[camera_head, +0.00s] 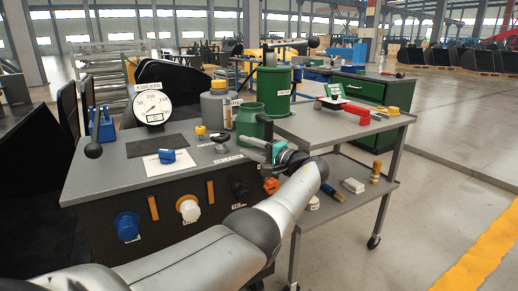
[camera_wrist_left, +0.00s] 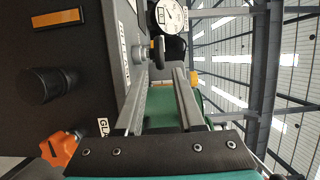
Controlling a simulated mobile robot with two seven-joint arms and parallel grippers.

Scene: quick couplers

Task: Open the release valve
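The small valve with a grey body and black handle (camera_head: 219,138) stands on the bench top behind a white label (camera_head: 229,159); I take it for the release valve. In the left wrist view the valve (camera_wrist_left: 142,50) shows beyond the fingertips, nearer the finger on the picture's left. My left gripper (camera_head: 268,138) is above the bench's front right part, to the right of the valve and apart from it. In the wrist view its fingers (camera_wrist_left: 160,75) are spread, with a green surface behind the gap. The handle's exact angle is hard to tell. My right gripper is not in view.
A green can (camera_head: 250,122) and a taller green cylinder (camera_head: 272,90) stand close behind my left gripper. A grey bottle (camera_head: 215,105), a gauge (camera_head: 152,104) and a blue part (camera_head: 167,156) are left of it. An orange knob (camera_head: 271,185) is below on the front panel.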

